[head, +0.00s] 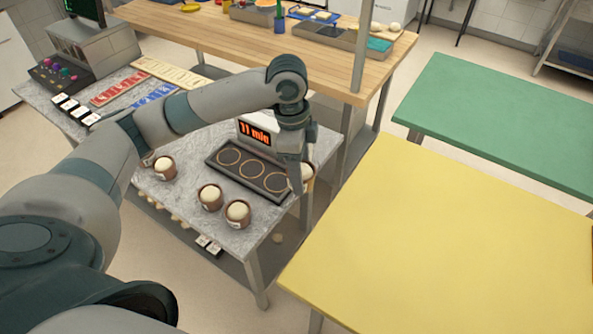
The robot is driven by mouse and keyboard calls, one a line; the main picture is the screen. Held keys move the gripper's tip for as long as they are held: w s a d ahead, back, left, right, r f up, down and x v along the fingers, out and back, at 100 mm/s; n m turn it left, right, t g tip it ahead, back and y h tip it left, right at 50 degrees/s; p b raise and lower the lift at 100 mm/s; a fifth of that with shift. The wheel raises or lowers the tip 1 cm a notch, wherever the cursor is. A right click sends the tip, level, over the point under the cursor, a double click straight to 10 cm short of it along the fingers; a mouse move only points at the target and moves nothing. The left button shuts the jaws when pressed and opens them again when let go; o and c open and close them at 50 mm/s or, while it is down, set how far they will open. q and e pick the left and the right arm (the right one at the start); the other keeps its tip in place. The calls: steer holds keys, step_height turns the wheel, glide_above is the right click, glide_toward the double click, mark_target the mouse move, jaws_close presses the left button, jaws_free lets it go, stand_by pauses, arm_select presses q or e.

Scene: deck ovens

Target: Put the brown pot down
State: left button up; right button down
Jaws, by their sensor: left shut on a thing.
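My left gripper (297,178) points down at the right edge of the grey marble table (190,226). It is shut on a brown pot (309,180) with a pale top, mostly hidden behind the gripper. I cannot tell whether this pot touches the table. A dark tray (279,196) with three ringed round places lies just left of the gripper, and the places look empty. Three more brown pots with pale domed tops stand on the table: one at the left (164,175) and two near the front edge (209,204) (236,221). My right gripper is out of view.
A display reading "11 min" (255,132) stands behind the tray. Red (119,89) and blue (153,95) strips lie farther back. A bare yellow table (440,240) is at the right, a green one (500,120) beyond it. A wooden counter (230,40) holds trays.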

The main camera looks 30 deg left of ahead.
arm_select(q)
steer(key=d+r+n, duration=0.1)
steer(key=n, duration=0.1)
steer(key=d+r+n, duration=0.1)
steer(key=r+n, duration=0.1)
steer(key=n, duration=0.1)
steer(key=d+r+n+b, duration=0.1)
steer(key=n, duration=0.1)
steer(key=shift+s+d+r+n+t+y, duration=0.15)
steer(key=shift+s+r+n+t+y, duration=0.15)
steer(key=shift+s+n+t, duration=0.1)
steer(key=shift+s+d+r+n+y+b, duration=0.2)
steer(key=shift+r+n, duration=0.3)
steer(key=shift+n, duration=0.6)
steer(key=shift+s+d+r+n+y+b, duration=0.1)
steer(key=shift+s+d+r+n, duration=0.25)
steer(key=shift+n, duration=0.75)
steer(key=shift+s+d+r+n+y+b, duration=0.15)
steer(key=shift+r+n, duration=0.45)
steer(key=shift+n, duration=0.5)
steer(key=shift+a, duration=0.1)
